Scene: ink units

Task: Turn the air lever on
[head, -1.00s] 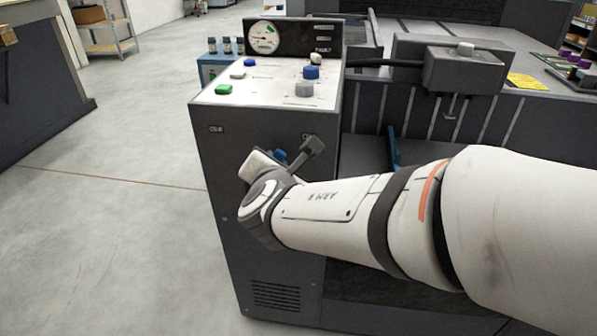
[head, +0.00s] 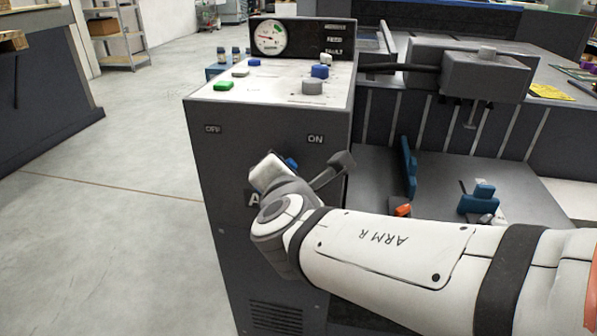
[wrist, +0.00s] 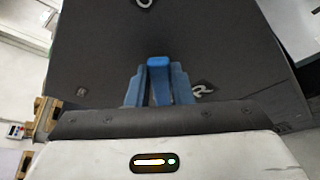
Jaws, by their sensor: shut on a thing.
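The air lever's blue handle (wrist: 158,66) stands between the blue fingers of my gripper (wrist: 158,90) in the wrist view. The fingers are shut on it. In the head view my wrist hides most of the lever and the fingers; a small blue part (head: 291,163) shows beside the white wrist housing, below and left of the ON label (head: 315,139). The OFF label (head: 212,129) is farther left on the same dark front panel. The lever's pivot and exact angle are hidden.
The console top (head: 275,85) carries several green, blue and grey buttons and a round gauge (head: 269,38) behind them. The press bed with blue clamps (head: 478,200) lies to the right. Open floor (head: 110,170) is at left.

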